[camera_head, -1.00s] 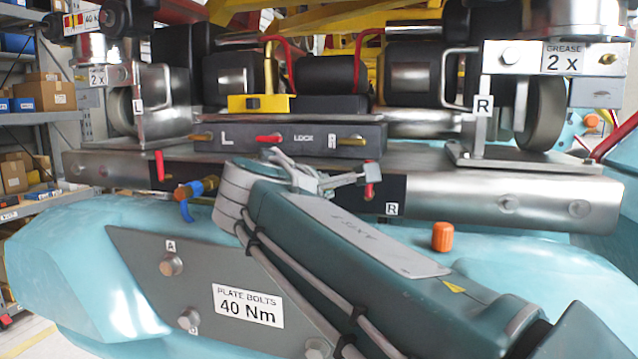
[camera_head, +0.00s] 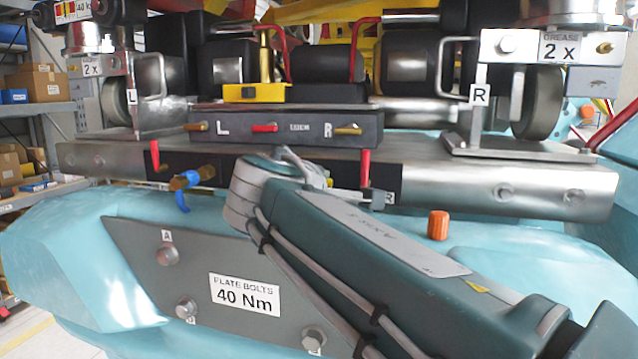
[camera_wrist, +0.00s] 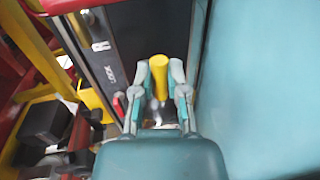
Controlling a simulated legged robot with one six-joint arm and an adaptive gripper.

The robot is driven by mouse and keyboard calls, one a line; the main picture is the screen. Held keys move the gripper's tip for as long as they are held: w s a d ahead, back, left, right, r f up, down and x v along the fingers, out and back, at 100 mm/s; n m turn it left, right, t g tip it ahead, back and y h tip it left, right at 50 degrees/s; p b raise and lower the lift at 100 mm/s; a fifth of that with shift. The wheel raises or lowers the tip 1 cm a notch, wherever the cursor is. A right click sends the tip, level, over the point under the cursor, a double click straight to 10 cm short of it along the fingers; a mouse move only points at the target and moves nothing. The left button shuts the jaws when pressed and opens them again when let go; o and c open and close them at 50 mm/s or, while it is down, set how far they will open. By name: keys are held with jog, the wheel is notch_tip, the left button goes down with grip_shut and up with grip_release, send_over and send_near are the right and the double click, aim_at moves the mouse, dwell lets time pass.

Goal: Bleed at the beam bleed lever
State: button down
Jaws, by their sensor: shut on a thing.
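In the wrist view a yellow lever handle (camera_wrist: 159,66) stands between the two fingers of my gripper (camera_wrist: 160,76). The fingers are closed on it from both sides. It appears to be the beam bleed lever, but no label on it shows. In the head view my gripper (camera_head: 352,194) is partly behind my arm at the front face of the steel beam (camera_head: 440,180), just left of the right R tag.
A red lever (camera_head: 365,168) hangs close to my gripper, and another red lever (camera_head: 154,155) is at left. A blue-handled valve (camera_head: 183,190) sits below the beam. The block marked L, LOCK and R (camera_head: 290,142) is above. An orange cap (camera_head: 438,225) stands at right.

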jog(key=shift+f, duration=0.3)
jog(key=c, duration=0.7)
grip_release()
jog(key=shift+o, duration=0.2)
jog(key=shift+r, duration=0.1)
jog(key=shift+s+a+r, duration=0.1)
jog(key=v, duration=1.1)
jog(key=shift+s+a, duration=0.15)
jog(key=shift+s, duration=0.2)
